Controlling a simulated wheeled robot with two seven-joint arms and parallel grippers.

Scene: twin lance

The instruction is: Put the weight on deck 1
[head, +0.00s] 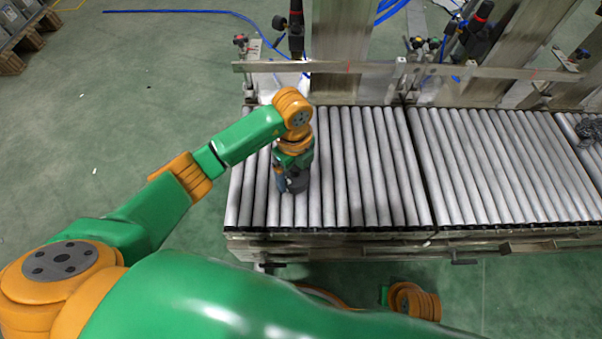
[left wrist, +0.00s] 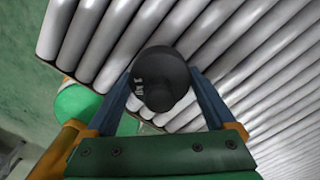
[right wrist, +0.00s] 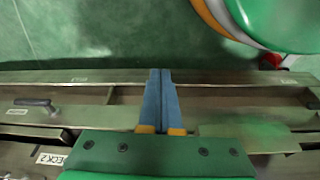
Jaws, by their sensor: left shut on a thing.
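A dark grey, round weight (left wrist: 160,80) with a small pale marking shows between the blue fingers of my left gripper (left wrist: 165,100). In the head view my left gripper (head: 292,184) points down over the left part of the roller conveyor, shut on the weight. I cannot tell whether the weight touches the rollers. My right gripper (right wrist: 162,98) has its blue fingers together with nothing between them, in front of metal rails. A white label (right wrist: 52,158) reading "ECK 2", partly cut off, is at the lower left there. No deck 1 label is readable.
The roller conveyor (head: 480,165) runs to the right, with bare rollers right of my left gripper. A metal rail (head: 330,67) and posts stand behind it. A dark mesh-like thing (head: 590,130) lies at the far right. Green floor (head: 110,110) is open at the left.

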